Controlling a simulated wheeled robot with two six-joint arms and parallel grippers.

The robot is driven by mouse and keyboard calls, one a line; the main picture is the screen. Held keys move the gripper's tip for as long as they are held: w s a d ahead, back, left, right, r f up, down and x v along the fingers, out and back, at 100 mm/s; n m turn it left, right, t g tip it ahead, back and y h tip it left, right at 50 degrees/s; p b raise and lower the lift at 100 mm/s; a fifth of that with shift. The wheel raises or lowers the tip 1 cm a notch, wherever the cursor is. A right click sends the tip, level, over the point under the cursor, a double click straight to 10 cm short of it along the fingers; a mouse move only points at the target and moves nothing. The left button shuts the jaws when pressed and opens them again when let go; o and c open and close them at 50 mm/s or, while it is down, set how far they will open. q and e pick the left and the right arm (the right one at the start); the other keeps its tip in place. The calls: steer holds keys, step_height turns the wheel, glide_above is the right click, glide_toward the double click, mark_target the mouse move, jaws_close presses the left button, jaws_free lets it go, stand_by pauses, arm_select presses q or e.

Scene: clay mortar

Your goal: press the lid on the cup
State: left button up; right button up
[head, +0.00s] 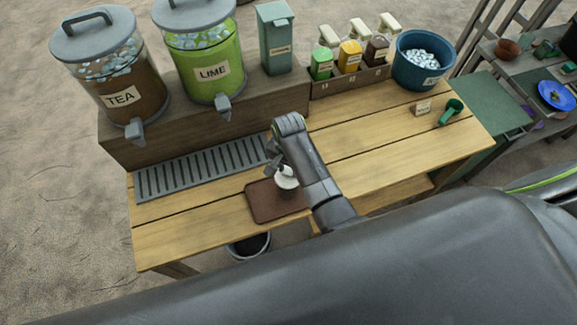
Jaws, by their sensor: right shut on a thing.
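A small white rounded piece, which looks like the lid (287,180), is just under my right gripper (281,168), over the brown tray (265,206) at the front of the wooden counter. My right gripper points down and is shut on this white piece. The gripper and forearm cover part of it. The cup cannot be made out clearly, and I cannot tell whether the lid touches it. My left gripper is not in view.
A grey drip grate (190,178) lies left of the tray. Tea (128,90) and lime (212,70) dispensers stand on a raised shelf behind. Pump bottles (350,55), a blue ice tub (424,60) and a green scoop (451,111) are at the right. The counter's right-middle is clear.

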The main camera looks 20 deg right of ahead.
steer(key=shift+p, duration=0.6)
stand_by(0.7)
steer(key=shift+f, duration=0.15)
stand_by(1.3)
steer(key=o, duration=1.5)
steer(key=shift+r, duration=3.5)
jaws_close()
